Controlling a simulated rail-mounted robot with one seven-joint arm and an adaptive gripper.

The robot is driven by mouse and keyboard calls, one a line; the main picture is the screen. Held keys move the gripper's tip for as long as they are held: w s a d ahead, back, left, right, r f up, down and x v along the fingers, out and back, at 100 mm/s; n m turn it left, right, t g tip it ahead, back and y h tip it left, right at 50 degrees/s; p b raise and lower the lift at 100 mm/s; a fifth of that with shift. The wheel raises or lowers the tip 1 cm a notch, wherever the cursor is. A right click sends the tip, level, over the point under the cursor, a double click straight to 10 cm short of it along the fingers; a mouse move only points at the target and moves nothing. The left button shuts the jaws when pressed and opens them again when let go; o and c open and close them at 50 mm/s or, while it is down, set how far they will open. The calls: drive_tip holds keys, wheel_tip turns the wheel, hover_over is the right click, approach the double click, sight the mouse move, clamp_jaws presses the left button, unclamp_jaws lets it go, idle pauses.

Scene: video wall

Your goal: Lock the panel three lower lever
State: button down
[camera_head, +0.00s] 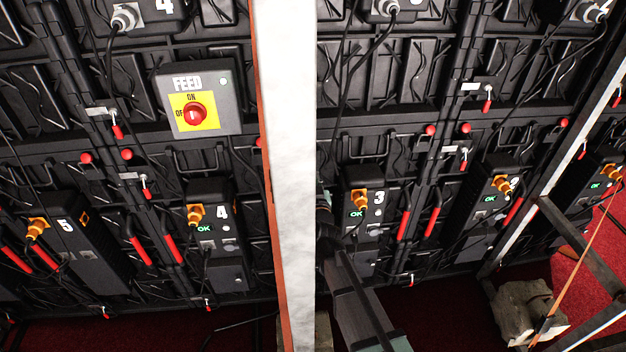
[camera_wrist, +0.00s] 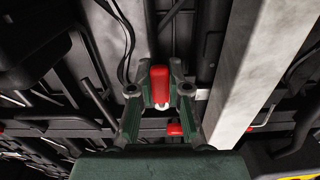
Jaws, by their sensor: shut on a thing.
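In the wrist view, my gripper (camera_wrist: 161,82) has its two dark green fingers on either side of a red lever handle (camera_wrist: 159,90) and is shut on it. A small whitish end (camera_wrist: 161,106) shows just below the handle. The lever's latch is mostly hidden by the fingers. In the head view, the unit marked 3 (camera_head: 367,205) shows an orange plug and a lit green OK. My gripper and the held lever do not show clearly there; the white post hides that area. I cannot tell the lever's lock state.
A white post (camera_head: 286,180) stands in front of the wall; it also shows close right of my gripper in the wrist view (camera_wrist: 248,75). A FEED box (camera_head: 199,99) is left of the post. Cables hang along the panels.

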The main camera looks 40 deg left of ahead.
drive_tip(key=c, duration=1.1)
unclamp_jaws()
drive_tip(key=v, duration=1.2)
